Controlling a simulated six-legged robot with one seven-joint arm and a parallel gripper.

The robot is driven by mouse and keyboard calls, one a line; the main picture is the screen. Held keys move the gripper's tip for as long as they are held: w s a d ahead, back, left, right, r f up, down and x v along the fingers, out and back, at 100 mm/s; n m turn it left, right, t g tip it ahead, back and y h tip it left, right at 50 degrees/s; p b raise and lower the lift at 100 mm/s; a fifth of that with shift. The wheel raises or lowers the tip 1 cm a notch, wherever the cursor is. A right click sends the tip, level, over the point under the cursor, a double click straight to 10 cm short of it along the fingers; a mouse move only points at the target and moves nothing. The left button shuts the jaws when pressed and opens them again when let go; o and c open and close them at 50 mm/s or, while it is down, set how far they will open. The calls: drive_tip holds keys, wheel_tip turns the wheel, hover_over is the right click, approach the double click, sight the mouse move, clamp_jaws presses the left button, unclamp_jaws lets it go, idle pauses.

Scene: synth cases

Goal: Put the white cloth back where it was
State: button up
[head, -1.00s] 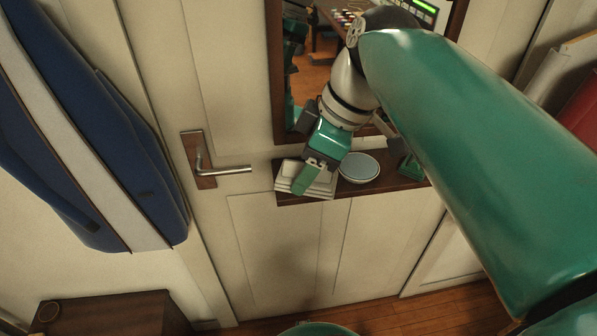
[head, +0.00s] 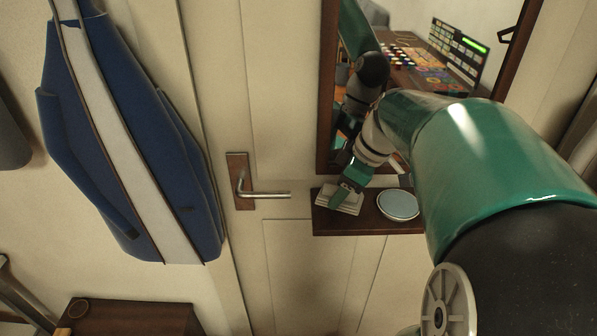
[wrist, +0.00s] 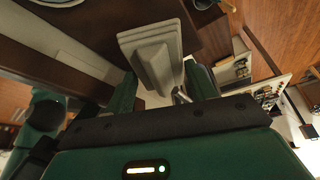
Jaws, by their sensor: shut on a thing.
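The white cloth (head: 325,203) is a folded, stepped, off-white stack at the left end of the dark wooden shelf (head: 370,224) under the mirror. In the wrist view the cloth (wrist: 150,42) reaches out beyond my fingers towards the dark shelf surface. My gripper (head: 344,194) is at the cloth, tilted down onto it, and is shut on it. In the wrist view my gripper (wrist: 162,84) has one green finger on either side of the cloth. Whether the cloth rests on the shelf or is just above it, I cannot tell.
A round pale-blue dish (head: 398,205) stands on the shelf close right of the cloth. The mirror (head: 420,50) is right behind my arm. A door handle (head: 262,194) sticks out left of the shelf. A blue and white padded item (head: 150,150) hangs further left.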

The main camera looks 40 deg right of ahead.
drive_tip(key=shift+w+f, duration=0.15)
drive_tip(key=shift+f, duration=1.45)
drive_tip(key=shift+f, duration=0.15)
drive_tip(key=o, duration=0.9)
drive_tip(key=v, duration=1.2)
drive_tip(key=a+f+m+h, duration=0.1)
drive_tip(key=a+f+m, duration=0.1)
drive_tip(key=a, duration=0.6)
drive_tip(key=a+f+m+t, duration=0.1)
drive_tip(key=a+f+m, duration=0.1)
drive_tip(key=a, duration=0.7)
drive_tip(key=a+f+m+h, duration=0.1)
drive_tip(key=a+f+m, duration=0.1)
drive_tip(key=a, duration=0.6)
drive_tip(key=shift+s+a+f+m+t+h, duration=0.1)
drive_tip(key=shift+s+f+m+t+h, duration=0.1)
drive_tip(key=shift+f, duration=0.15)
drive_tip(key=shift+s+a+f+m+t+h, duration=0.1)
drive_tip(key=shift+s+a+f+t, duration=0.1)
drive_tip(key=shift+f, duration=0.15)
